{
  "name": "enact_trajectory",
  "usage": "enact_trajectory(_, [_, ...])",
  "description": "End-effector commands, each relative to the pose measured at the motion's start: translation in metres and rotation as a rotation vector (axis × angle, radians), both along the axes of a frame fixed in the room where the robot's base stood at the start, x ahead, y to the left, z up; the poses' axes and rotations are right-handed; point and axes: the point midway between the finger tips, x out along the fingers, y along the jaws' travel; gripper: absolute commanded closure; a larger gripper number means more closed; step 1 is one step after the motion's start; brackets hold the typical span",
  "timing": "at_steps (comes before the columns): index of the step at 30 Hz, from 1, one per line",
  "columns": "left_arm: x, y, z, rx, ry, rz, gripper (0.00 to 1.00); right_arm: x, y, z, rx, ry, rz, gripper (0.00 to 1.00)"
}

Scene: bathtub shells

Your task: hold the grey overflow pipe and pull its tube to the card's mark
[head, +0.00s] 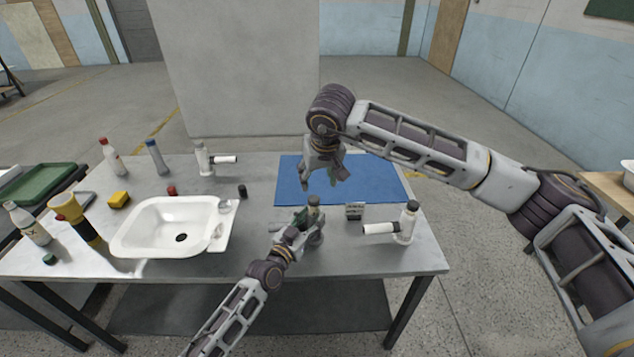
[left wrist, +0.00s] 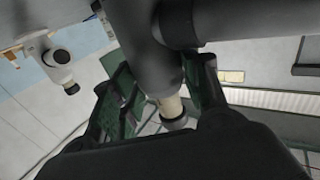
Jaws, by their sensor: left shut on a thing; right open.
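The grey overflow pipe (head: 316,239) stands near the table's front edge, right of the basin, partly hidden by my left gripper (head: 303,219). My left gripper is shut on it. In the left wrist view the grey pipe (left wrist: 150,62) passes between the green finger pads, and a cream tube (left wrist: 172,106) with a dark end shows below its body. The small printed card (head: 355,211) stands just right of the pipe; its mark is too small to read. My right gripper (head: 324,182) is open and empty above the blue mat, behind the pipe.
A white pipe (head: 405,226) stands right of the card, another (head: 203,160) at the back. The white basin (head: 140,228) fills the left middle. The blue mat (head: 375,181) is bare.

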Motion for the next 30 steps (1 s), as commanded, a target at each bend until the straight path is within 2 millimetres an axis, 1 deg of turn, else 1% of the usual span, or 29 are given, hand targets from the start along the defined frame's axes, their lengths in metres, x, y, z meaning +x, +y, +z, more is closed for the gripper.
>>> enact_trajectory(4, [-0.0002,-0.0002,-0.0003,0.001,0.001,0.000,0.83,-0.0017,-0.0006,0.0041,-0.001,0.000,0.000,0.45])
enact_trajectory(14, [-0.0002,-0.0003,-0.0003,0.000,0.000,0.000,0.83,-0.0018,-0.0004,0.0041,0.000,0.000,0.000,0.45])
enact_trajectory(15, [-0.0002,-0.0003,-0.0003,0.000,0.000,0.000,0.54,-0.0018,-0.0004,0.0041,0.000,0.000,0.000,0.45])
enact_trajectory(20, [-0.0001,-0.0002,-0.0002,0.000,0.000,0.000,0.33,-0.0018,-0.0003,0.0040,0.000,0.000,0.000,0.45])
enact_trajectory(21, [-0.0001,-0.0002,-0.0002,0.000,0.000,0.000,0.30,-0.0018,-0.0003,0.0040,0.000,0.000,0.000,0.45])
enact_trajectory(30, [-0.0001,0.0000,0.0000,0.000,0.000,0.000,0.30,-0.0017,-0.0002,0.0039,0.000,0.000,0.000,0.45])
